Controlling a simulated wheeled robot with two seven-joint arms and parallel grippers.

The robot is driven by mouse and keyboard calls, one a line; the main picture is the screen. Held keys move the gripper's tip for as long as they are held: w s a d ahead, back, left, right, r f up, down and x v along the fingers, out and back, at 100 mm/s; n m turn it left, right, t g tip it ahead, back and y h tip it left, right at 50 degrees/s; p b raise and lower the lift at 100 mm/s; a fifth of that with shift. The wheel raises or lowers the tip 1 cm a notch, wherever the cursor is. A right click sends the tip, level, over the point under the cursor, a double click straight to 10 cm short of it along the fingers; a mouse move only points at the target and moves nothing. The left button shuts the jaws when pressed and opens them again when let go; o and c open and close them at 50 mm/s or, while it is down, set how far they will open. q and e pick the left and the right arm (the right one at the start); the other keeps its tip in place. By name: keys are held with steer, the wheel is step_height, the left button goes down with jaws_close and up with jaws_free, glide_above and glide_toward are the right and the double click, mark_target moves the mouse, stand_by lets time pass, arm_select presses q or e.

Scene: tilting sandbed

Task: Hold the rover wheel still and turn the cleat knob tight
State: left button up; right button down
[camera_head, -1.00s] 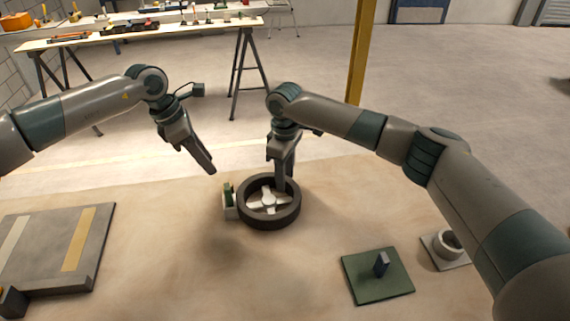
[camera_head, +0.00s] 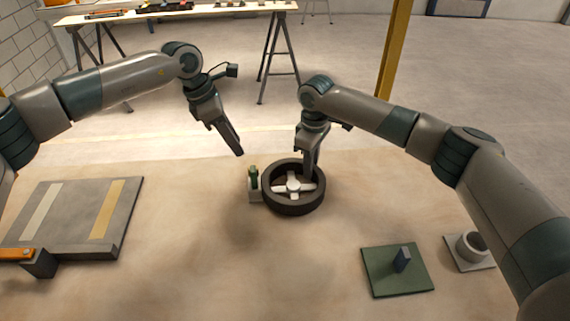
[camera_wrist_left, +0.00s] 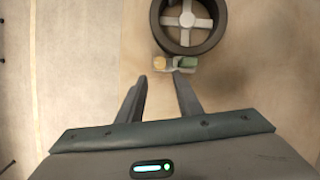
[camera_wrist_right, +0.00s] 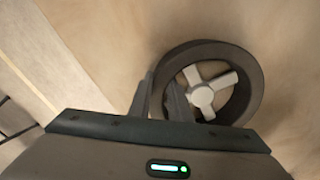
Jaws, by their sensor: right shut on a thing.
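The dark rover wheel (camera_head: 293,208) with pale spokes lies flat on the sand. It also shows in the left wrist view (camera_wrist_left: 221,22) and right wrist view (camera_wrist_right: 257,90). My right gripper (camera_head: 309,167) points down at the wheel's far side, its fingers shut on the rim. A small pale block (camera_head: 254,195) with a green part (camera_head: 253,177) stands at the wheel's left edge. My left gripper (camera_head: 238,153) is open and empty, above and left of that block.
A grey slab with two stripes (camera_head: 72,215) lies at left, with an orange-topped piece (camera_head: 17,254) at its near corner. A green plate with an upright peg (camera_head: 385,284) and a pale ring on a base (camera_head: 471,262) lie at right. The sand in front of the wheel is clear.

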arm_select(q)
steer(key=d+n+y, duration=0.1)
steer(key=n, duration=0.5)
steer(key=d+r+n+y, duration=0.1)
steer(key=n, duration=0.5)
steer(key=d+r+n+y, duration=0.1)
steer(key=d+n+y, duration=0.1)
steer(key=n, duration=0.4)
steer(key=shift+w+d+r+g, duration=0.1)
steer(key=shift+w+r+g, duration=0.05)
steer(key=shift+w+g, duration=0.15)
step_height(320, 180, down, 12)
stand_by(0.5)
steer(key=c, duration=0.8)
